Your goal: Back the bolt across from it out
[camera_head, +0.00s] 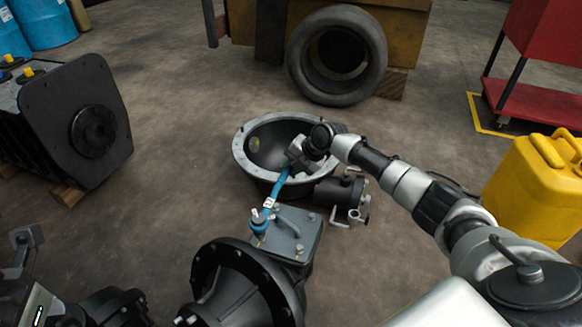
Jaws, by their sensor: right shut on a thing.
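My right gripper (293,160) is shut on a blue-handled tool (275,190) and holds it above the grey cover plate (295,235). The tool slants down and left from the gripper. Its lower end meets a blue and silver piece (258,220) at the plate's left corner. Any bolt under that end is hidden. Other bolt heads show on the plate, one at its far right corner (312,216) and one near its right side (300,249). I do not see my left gripper clearly.
A black round housing (240,285) adjoins the plate in front. An open bell housing (243,150) and a black cylindrical motor (338,190) lie behind it. A yellow jerrycan (535,185) stands right, a ribbed black unit (75,125) left, and a tyre (338,55) behind. Floor between is clear.

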